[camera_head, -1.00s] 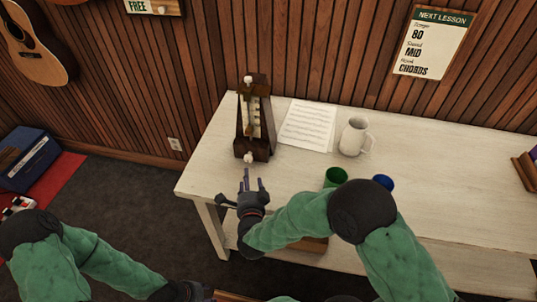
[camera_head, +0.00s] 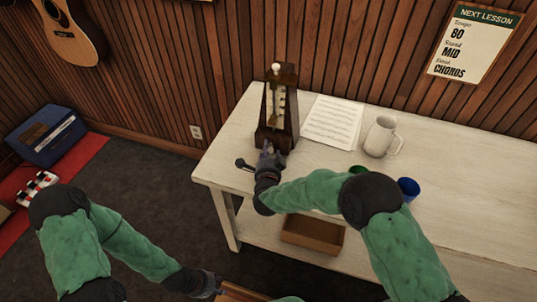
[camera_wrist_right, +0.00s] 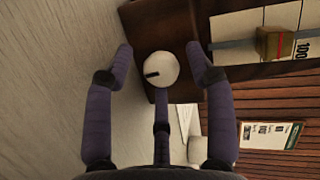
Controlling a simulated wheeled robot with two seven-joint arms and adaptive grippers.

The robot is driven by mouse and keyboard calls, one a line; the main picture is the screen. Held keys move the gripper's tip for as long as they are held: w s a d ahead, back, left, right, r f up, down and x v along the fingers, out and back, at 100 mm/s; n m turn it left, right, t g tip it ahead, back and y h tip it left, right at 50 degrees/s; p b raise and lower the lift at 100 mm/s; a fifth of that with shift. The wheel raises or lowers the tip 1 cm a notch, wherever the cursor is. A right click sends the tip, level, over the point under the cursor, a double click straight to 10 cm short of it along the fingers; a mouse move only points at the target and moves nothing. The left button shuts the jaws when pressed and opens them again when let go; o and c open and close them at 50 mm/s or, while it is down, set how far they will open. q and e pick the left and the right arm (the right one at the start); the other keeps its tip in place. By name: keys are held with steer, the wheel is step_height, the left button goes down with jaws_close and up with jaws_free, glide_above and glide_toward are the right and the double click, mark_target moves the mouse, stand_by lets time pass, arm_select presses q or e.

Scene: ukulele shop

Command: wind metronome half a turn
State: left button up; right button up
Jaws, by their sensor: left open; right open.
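The dark wooden metronome (camera_head: 277,112) stands upright on the left end of the pale workbench. Its pale round winding key (camera_wrist_right: 161,69), with a dark slot, shows in the right wrist view. My right gripper (camera_head: 267,150) is at the front foot of the metronome. In the right wrist view its open fingers (camera_wrist_right: 160,58) lie on both sides of the key, with gaps between. The key is hidden behind the gripper in the head view. My left gripper (camera_head: 208,284) is low at the bottom of the head view, away from the bench, and small there.
A music sheet (camera_head: 333,122) and a white mug (camera_head: 382,137) are right of the metronome. A green cup (camera_head: 359,169) and a blue cup (camera_head: 408,188) stand by my right forearm. A wooden box (camera_head: 312,236) sits on the lower shelf. The bench's right part is clear.

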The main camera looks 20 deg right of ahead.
steer(key=c, duration=1.1)
steer(key=shift+f+m+y+b, duration=0.15)
steer(key=shift+m+y+b, duration=0.2)
steer(key=shift+b, duration=0.65)
jaws_close()
steer(key=shift+m+b, duration=0.25)
steer(key=shift+b, duration=0.1)
steer(key=shift+t, duration=0.3)
steer(key=o, duration=1.1)
jaws_free()
steer(key=shift+a, duration=0.1)
